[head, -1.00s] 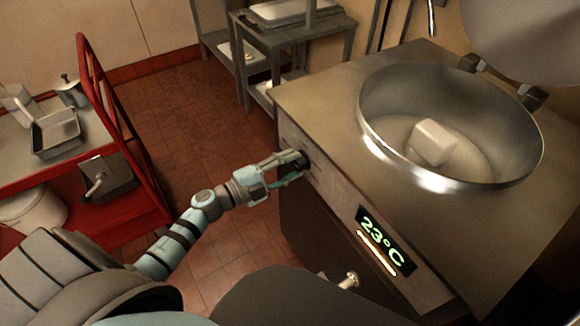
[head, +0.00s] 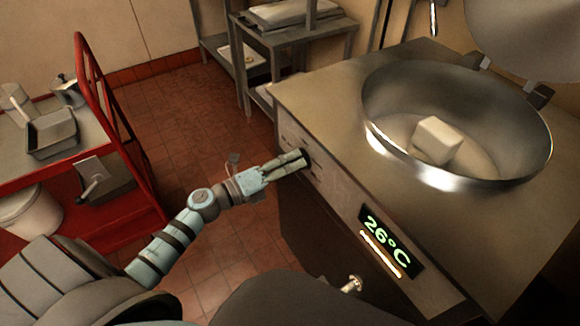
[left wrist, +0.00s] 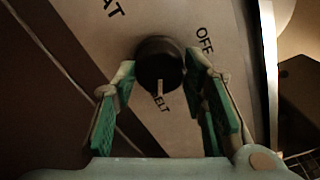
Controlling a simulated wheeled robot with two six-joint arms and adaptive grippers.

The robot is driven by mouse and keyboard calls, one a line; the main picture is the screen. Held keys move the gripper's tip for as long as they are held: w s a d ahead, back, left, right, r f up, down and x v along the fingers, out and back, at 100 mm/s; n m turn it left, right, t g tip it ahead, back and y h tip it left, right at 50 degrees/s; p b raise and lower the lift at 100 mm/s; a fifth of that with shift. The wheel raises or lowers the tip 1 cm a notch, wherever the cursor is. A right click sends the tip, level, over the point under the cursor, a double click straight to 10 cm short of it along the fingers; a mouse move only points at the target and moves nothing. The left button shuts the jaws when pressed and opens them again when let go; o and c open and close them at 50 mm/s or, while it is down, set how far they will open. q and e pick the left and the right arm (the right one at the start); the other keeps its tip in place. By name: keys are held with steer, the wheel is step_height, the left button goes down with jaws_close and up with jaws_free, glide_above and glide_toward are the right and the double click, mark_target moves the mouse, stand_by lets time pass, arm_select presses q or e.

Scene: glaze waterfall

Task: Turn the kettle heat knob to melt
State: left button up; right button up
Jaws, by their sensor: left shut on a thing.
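The black heat knob (left wrist: 160,62) is on the kettle's front panel in the left wrist view. It also shows as a small dark spot at the gripper tips in the head view (head: 304,154). Its pale pointer mark points down to the label ending in "ELT", whose first letter is hidden. "OFF" is at upper right and letters "AT" at upper left. My left gripper (left wrist: 160,70) is shut on the knob, one finger on each side. The kettle (head: 380,110) is a steel bowl holding a pale block (head: 437,140). Its display (head: 390,240) reads 26°C.
A red cart (head: 70,185) with trays and pots stands at the left. A grey steel table (head: 290,37) is at the back. A small valve handle (head: 351,284) juts from the kettle's lower front. Tiled floor between cart and kettle is clear.

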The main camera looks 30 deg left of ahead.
arm_select(q)
steer(key=shift+m, duration=0.5)
steer(key=o, duration=1.2)
steer(key=shift+s, duration=0.1)
steer(key=v, duration=1.2)
